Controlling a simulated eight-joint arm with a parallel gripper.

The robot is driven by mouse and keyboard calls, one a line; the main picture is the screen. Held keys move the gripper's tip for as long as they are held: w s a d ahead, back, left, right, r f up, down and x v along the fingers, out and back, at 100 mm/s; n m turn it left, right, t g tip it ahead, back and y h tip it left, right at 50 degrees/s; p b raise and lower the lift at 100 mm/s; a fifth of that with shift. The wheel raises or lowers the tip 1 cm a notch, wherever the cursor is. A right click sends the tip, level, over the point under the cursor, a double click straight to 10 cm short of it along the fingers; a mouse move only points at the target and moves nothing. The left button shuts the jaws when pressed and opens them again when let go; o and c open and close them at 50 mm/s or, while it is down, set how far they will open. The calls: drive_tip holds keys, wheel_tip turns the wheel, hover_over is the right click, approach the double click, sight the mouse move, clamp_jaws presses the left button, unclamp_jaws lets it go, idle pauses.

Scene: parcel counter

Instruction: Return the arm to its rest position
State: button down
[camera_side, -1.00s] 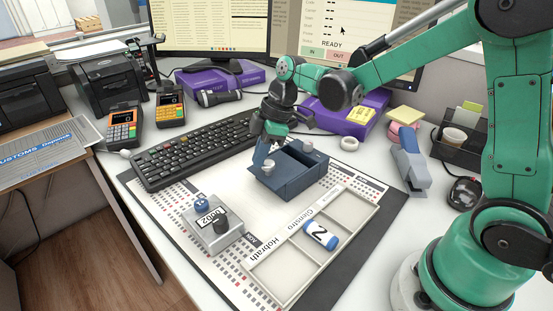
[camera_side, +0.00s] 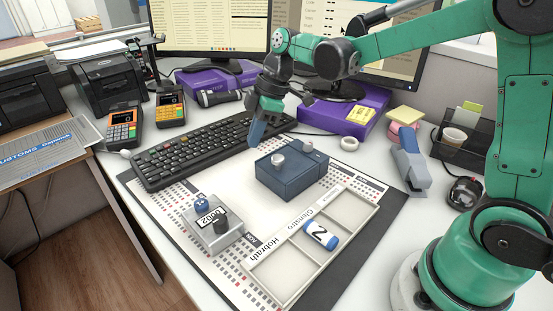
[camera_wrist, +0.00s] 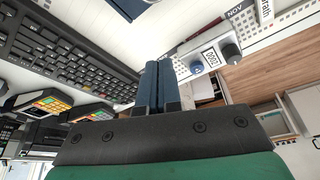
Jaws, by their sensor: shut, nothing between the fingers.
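My gripper (camera_side: 255,138) is shut and empty, its dark blue fingers hanging above the counter at the keyboard's right end, left of the dark blue box. In the wrist view the two fingers (camera_wrist: 158,86) are pressed together. The dark blue box (camera_side: 292,181) sits on the white mat with its top covered and a pale round knob (camera_side: 278,160) on top. The gripper is apart from the box. Part of the box (camera_wrist: 130,6) shows at the top edge of the wrist view.
A keyboard (camera_side: 195,150) lies left of the gripper. A compartment tray (camera_side: 352,214) holds a blue-and-white cylinder (camera_side: 320,235). A grey numbering device (camera_side: 212,236) stands front left. Purple boxes (camera_side: 335,118), a monitor and a stapler (camera_side: 410,168) stand around. Bare mat lies between.

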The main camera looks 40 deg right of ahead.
drive_tip(key=v, duration=0.6)
drive_tip(key=s+f+m+t+h, duration=0.3)
drive_tip(key=s+m+t, duration=0.2)
drive_tip(key=s+m, duration=0.5)
drive_tip(key=shift+s+d+f+m, duration=0.15)
drive_tip(key=shift+s+d+m, duration=0.2)
drive_tip(key=shift+m, duration=0.75)
